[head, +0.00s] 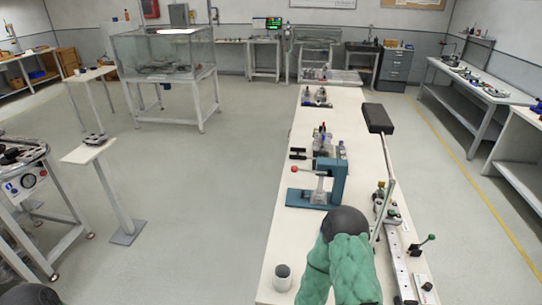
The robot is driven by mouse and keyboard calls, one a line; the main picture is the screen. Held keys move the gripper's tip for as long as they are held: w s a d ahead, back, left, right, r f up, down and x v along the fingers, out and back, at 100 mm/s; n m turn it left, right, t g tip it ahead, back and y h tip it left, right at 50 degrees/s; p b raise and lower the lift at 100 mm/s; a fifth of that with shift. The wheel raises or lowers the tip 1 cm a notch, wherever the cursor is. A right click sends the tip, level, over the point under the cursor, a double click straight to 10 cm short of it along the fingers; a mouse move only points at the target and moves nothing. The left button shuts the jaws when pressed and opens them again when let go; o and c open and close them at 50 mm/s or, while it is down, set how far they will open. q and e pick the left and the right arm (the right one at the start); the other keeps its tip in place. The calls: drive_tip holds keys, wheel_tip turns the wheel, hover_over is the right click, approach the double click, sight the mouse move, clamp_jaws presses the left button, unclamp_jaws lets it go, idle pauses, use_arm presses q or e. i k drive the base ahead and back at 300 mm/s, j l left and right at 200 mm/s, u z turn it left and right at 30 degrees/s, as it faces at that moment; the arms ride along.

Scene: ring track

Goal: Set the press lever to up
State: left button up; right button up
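The press (339,182), a teal frame on a flat teal base, stands on the long bench in the middle of the head view. Its lever ends in a red knob (294,169) on the left side, roughly level with the upper part of the frame. The lever arm looks close to horizontal. A green arm section of mine with a dark rounded joint is in front of the press, at the bottom of the view. Neither gripper shows, and nothing of mine is seen touching the lever.
The long bench (276,240) carries a grey-topped cup (283,277) at the front and a lamp with a dark head (377,118) to the right. A pale rail with fittings (397,250) runs along the right edge. Open floor (215,210) lies left of the bench.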

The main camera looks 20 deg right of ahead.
sight(294, 168)
drive_tip(key=i+j, duration=0.35)
drive_tip(key=i, duration=0.2)
drive_tip(key=i+j, duration=0.3)
drive_tip(key=i, duration=0.3)
drive_tip(key=i+j+z, duration=0.1)
drive_tip(key=i+j, duration=0.25)
drive_tip(key=i, duration=0.2)
drive_tip(key=i+j, duration=0.4)
drive_tip(key=i, duration=0.15)
